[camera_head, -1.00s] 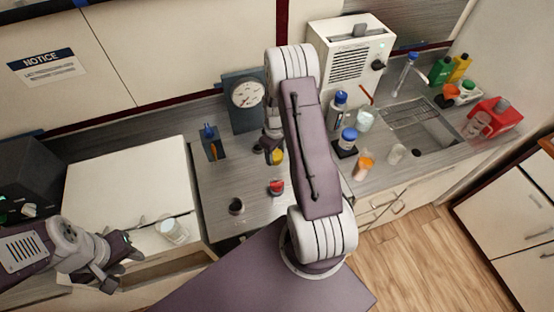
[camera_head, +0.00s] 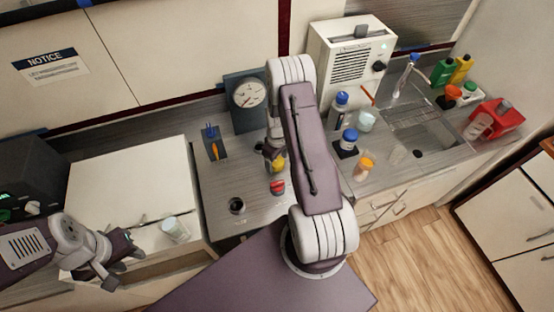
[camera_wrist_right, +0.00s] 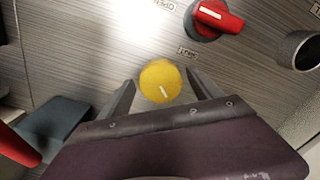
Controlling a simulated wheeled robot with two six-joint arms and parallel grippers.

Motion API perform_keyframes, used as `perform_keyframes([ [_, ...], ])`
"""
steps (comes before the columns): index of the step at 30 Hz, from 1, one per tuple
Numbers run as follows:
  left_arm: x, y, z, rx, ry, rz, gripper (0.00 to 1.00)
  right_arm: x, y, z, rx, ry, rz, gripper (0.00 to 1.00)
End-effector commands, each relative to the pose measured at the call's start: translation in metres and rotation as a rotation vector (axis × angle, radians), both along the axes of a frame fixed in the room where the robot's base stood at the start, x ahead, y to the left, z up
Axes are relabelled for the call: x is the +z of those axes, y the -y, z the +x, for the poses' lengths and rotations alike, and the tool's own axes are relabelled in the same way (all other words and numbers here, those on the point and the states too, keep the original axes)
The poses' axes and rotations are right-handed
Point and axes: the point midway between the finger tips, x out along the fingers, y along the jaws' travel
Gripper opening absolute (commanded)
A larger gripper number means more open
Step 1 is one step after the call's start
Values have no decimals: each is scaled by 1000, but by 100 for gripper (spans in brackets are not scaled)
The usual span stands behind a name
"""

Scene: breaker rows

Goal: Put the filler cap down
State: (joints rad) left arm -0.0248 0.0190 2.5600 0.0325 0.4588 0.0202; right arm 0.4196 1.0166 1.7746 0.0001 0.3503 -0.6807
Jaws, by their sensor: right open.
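The yellow filler cap (camera_wrist_right: 160,82), a round disc with a short white mark, shows in the right wrist view near a "SHUT" label. It lies between the fingertips of my right gripper (camera_wrist_right: 160,88), which is open, with gaps on both sides. Whether the cap rests fully on the metal surface is hard to tell. In the head view the cap (camera_head: 279,163) is partly hidden by my right gripper (camera_head: 271,154). The dark open filler neck (camera_head: 237,205) is at lower left of it; it also shows in the wrist view (camera_wrist_right: 306,50). My left gripper (camera_head: 118,262) looks open and empty at the left.
A red knob (camera_wrist_right: 215,18) sits close to the cap, between "OPEN" and "SHUT" labels. A glass (camera_head: 175,229) is near my left gripper. Bottles and a sink (camera_head: 425,135) lie right.

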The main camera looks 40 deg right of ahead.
Motion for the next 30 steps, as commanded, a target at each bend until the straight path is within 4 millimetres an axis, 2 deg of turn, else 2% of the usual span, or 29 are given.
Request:
perform_keyframes([
  [2,4,0,0,0,0,0,36,6,0,0,0,1,-1,74],
  [5,-3,0,0,0,0,0,36,18,1,2,0,5,-2,74],
  [12,-14,0,0,0,0,0,36,78,1,1,0,7,-3,74],
  [16,-18,0,0,0,0,0,36,105,0,1,0,5,-2,74],
  [19,-19,0,0,0,0,0,36,117,0,1,0,2,-1,74],
  [24,-19,0,0,0,0,0,36,124,0,0,0,0,0,74],
  [26,-18,0,0,0,0,0,36,129,-10,-2,-7,5,-1,74],
  [28,-18,0,0,0,0,0,36,142,-41,-11,-39,21,-3,74],
  [30,-18,0,0,0,0,0,36,158,-83,-33,-96,45,-1,74],
])
